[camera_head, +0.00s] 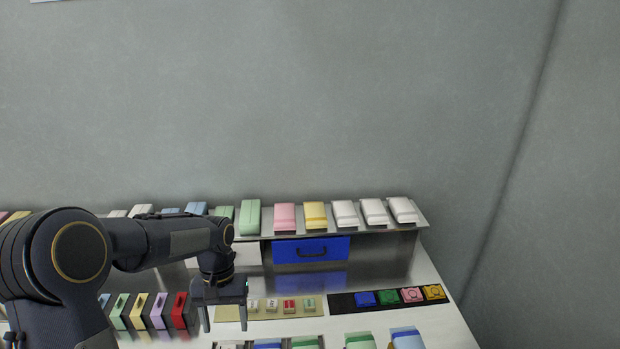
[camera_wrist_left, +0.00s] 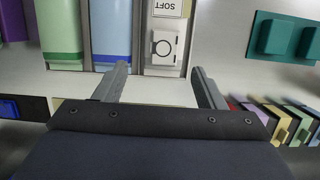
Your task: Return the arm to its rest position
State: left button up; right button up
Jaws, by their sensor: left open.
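My left arm comes in from the left in the head view. Its gripper (camera_head: 226,312) hangs pointing down over the white worktop, left of the panel with small switches (camera_head: 283,307). In the left wrist view my left gripper (camera_wrist_left: 158,82) is open, with its two fingers apart and nothing held between them. Beyond the fingertips there is a white block with a ring mark (camera_wrist_left: 164,45), below a label reading SOFT. My right arm and gripper do not show.
A raised shelf (camera_head: 418,215) holds a row of coloured packs, with a blue drawer (camera_head: 311,250) under it. Coloured slotted blocks (camera_head: 139,311) stand left of my gripper. A black strip with coloured buttons (camera_head: 343,302) lies to the right. More packs line the front edge.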

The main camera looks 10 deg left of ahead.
pick_arm(q)
jog(key=s+d+r+t+h, duration=0.15)
jog(key=s+r+t, duration=0.25)
jog(key=s+r, duration=0.6)
jog(key=s+d+m+t+h, duration=0.1)
jog(key=s+d+t, duration=0.2)
jog(key=s, duration=0.6)
jog(key=shift+s+r+t, duration=0.15)
jog(key=shift+s+t, duration=0.1)
jog(key=shift+t, duration=0.45)
